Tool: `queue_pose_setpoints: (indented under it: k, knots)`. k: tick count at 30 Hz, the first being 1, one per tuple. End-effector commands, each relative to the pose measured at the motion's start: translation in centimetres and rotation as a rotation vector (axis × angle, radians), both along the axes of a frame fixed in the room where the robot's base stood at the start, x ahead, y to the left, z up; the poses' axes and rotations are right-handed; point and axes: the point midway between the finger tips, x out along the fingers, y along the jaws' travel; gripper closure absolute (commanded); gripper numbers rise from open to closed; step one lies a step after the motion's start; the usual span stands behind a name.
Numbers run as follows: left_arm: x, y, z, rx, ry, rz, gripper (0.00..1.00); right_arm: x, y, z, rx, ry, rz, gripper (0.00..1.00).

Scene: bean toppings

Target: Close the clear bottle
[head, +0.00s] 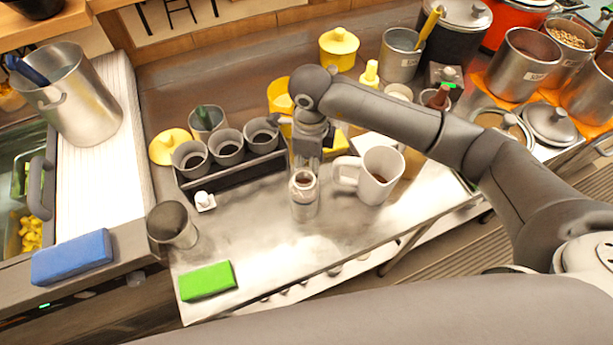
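The clear bottle (303,205) stands upright on the metal table. Its round mouth shows at the top with a brownish inside, and no lid is visible on it. My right gripper (307,158) points down just behind and above the bottle's mouth. Its fingertips are small and partly hidden, so I cannot tell whether it is open, shut or touching the bottle. A small white cap-like piece (205,201) lies on the table to the left, in front of the cup rack. My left gripper is not in view.
A white pitcher (379,175) stands close to the bottle's right. A dark rack (235,172) with several grey cups is to the left. A metal cup (172,225), green sponge (207,281) and blue sponge (72,257) are further left. The table in front of the bottle is clear.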

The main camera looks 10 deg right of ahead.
Motion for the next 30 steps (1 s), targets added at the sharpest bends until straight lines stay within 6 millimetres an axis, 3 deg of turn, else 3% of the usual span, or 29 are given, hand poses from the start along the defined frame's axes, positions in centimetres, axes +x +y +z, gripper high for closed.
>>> queue_pose_setpoints:
  k: [5, 10, 15, 26, 30]
  knots:
    - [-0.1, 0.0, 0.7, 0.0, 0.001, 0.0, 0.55, -0.1, 0.1, -0.6, 0.001, 0.004, -0.002, 0.57]
    - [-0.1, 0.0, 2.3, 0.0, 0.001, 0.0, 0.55, -0.3, 0.3, -2.8, 0.001, 0.006, -0.001, 0.57]
    - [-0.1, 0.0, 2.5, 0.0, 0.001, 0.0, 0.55, -0.1, 0.3, -4.9, 0.0, 0.002, -0.001, 0.57]
    - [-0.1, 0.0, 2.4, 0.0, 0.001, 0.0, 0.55, -0.1, 0.3, -5.2, 0.001, 0.0, 0.0, 0.57]
    - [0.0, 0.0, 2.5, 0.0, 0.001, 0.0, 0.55, -0.1, 0.3, -5.2, 0.0, 0.0, 0.0, 0.71]
